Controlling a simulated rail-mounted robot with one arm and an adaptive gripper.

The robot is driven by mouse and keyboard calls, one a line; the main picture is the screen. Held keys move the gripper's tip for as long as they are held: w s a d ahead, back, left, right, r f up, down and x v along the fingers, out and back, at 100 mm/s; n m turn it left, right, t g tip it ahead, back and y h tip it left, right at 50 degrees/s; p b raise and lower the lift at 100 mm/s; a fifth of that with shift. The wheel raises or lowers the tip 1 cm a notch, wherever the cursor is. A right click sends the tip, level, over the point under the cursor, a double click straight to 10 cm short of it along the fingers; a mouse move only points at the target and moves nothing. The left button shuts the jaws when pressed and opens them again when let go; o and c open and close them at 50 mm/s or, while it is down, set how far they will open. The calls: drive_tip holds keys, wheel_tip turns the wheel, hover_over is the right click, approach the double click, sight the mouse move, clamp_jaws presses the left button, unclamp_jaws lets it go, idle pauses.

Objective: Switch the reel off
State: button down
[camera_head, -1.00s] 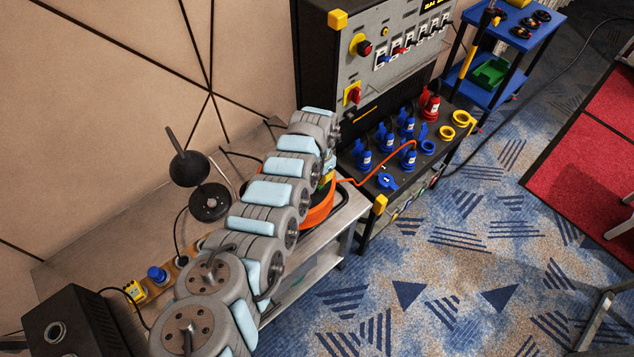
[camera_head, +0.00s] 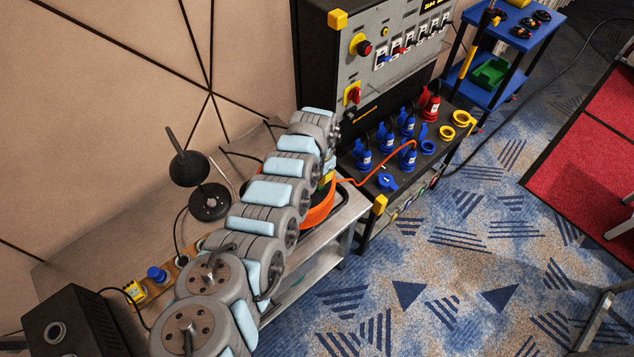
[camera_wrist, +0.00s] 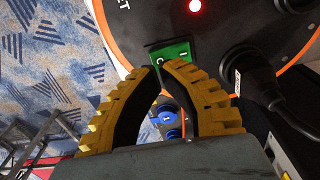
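The orange cable reel (camera_head: 318,213) stands on the metal bench, partly hidden by my arm in the head view. In the wrist view, its dark face with an orange rim (camera_wrist: 116,36) carries a green rocker switch (camera_wrist: 174,52) marked I and O. A red lamp (camera_wrist: 194,6) glows near the switch. My gripper (camera_wrist: 159,67) has its yellow-padded fingers drawn together, with only a narrow gap visible at the tips. The fingertips are at the switch's lower edge. Whether they touch it is unclear. Nothing is held between them.
A black plug with a thick cable (camera_wrist: 250,75) sits right of the switch. A panel with blue and red connectors (camera_head: 388,140) stands beyond the reel. A desk lamp (camera_head: 190,168) and a socket strip (camera_head: 158,275) are on the bench (camera_head: 90,235). Open carpet (camera_head: 450,260) lies right.

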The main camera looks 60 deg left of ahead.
drive_tip(key=shift+f+b, duration=1.15)
drive_tip(key=shift+f, duration=0.55)
idle(1.1)
wheel_tip(320, 180, up, 7)
drive_tip(key=p, duration=0.7)
drive_tip(key=shift+r+p, duration=0.1)
drive_tip(key=shift+p, duration=0.3)
idle(0.5)
